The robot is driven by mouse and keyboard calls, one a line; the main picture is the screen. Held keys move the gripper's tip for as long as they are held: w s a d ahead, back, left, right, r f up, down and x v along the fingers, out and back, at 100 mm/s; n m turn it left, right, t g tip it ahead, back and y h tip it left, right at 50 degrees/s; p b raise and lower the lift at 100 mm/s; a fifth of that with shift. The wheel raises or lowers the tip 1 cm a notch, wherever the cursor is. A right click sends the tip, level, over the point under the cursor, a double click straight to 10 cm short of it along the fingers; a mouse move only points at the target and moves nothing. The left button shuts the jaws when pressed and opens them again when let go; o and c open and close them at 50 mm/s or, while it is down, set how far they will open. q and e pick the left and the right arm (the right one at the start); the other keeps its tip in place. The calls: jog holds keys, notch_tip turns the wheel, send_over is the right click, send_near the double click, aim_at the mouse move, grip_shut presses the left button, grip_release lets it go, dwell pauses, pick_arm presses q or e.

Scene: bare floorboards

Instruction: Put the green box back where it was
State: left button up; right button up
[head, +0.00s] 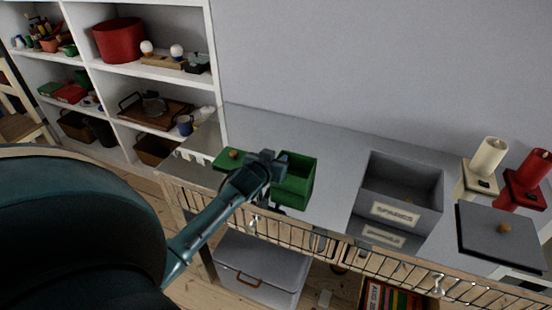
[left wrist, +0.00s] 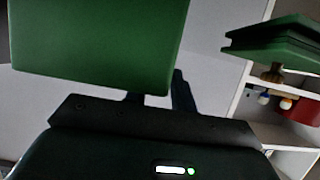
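The green box (head: 297,180) is open-topped and shows on the grey counter; I cannot tell whether it touches it. Its green lid (head: 230,159) with a reddish knob lies apart, to its left. My left gripper (head: 268,172) is at the box's left wall, its fingers close against it. In the left wrist view the green box (left wrist: 95,45) fills the upper left and hides part of the gripper. One dark finger (left wrist: 183,92) shows beside it; whether the fingers are closed on the wall is unclear. The lid (left wrist: 275,42) shows at the right there. My right gripper is not in view.
A labelled grey open box (head: 402,185) stands right of the green box, with a grey lid (head: 500,240) beyond. A cream cylinder (head: 488,158) and a red one (head: 533,168) stand at the right. Wire baskets (head: 300,238) line the counter front. White shelves (head: 80,65) stand left.

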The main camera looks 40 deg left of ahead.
pick_arm(q)
jog(key=shift+r, duration=0.25)
jog(key=v, duration=1.2)
jog(key=s+d+f+m+g+h, duration=0.1)
jog(key=s+d+f+m+h, duration=0.1)
jog(key=s+d+f, duration=0.2)
jog(key=s+d+f+m+h, duration=0.2)
jog(key=s+d+f, duration=0.2)
jog(key=d, duration=0.6)
jog(key=s+d+f+m+g+h, duration=0.1)
jog(key=s+d+f+h, duration=0.1)
jog(key=s+d+f, duration=0.3)
jog(key=shift+s+d+m+g+p, duration=0.4)
jog(key=shift+s+d, duration=0.4)
jog(key=shift+d, duration=0.4)
